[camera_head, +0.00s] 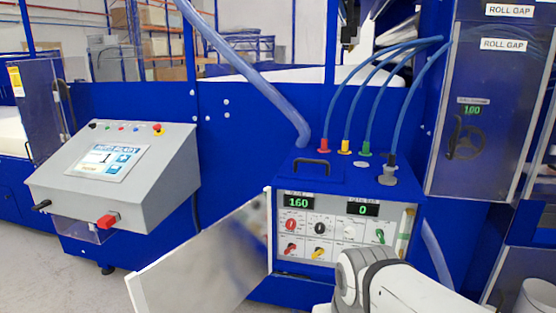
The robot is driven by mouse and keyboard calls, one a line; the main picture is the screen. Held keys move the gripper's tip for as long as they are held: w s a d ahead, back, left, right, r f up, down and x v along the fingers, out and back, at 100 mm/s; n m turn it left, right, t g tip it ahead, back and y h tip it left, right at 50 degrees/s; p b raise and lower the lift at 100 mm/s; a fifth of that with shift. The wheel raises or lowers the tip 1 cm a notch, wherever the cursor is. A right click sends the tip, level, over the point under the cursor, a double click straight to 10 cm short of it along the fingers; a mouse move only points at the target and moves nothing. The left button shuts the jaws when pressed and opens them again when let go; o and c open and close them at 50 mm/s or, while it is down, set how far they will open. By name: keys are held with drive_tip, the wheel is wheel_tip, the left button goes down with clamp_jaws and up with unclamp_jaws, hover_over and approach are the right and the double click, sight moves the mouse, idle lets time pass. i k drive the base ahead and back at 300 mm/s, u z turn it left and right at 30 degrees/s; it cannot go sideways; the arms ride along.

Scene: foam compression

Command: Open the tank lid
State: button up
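The tank appears to be the blue box in the middle right, with a blue lid (322,182) on its top. A black handle (312,162) stands on the lid. The lid looks flat and shut. Blue hoses run to red, yellow and green fittings (345,147) behind the handle, and a grey fitting (387,175) is at the right. My white arm shows at the bottom right, in front of the box's lower corner. My gripper is not in view.
A white panel door (205,258) swings out to the left from the box's front, open. Behind it are displays and knobs (318,228). A grey control console (115,180) stands at the left. A large hose (250,70) slopes down behind the lid. A cabinet (490,110) rises at the right.

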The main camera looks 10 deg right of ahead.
sight(324, 169)
drive_tip(key=z, duration=0.15)
drive_tip(key=i, duration=0.9)
drive_tip(key=u, duration=0.05)
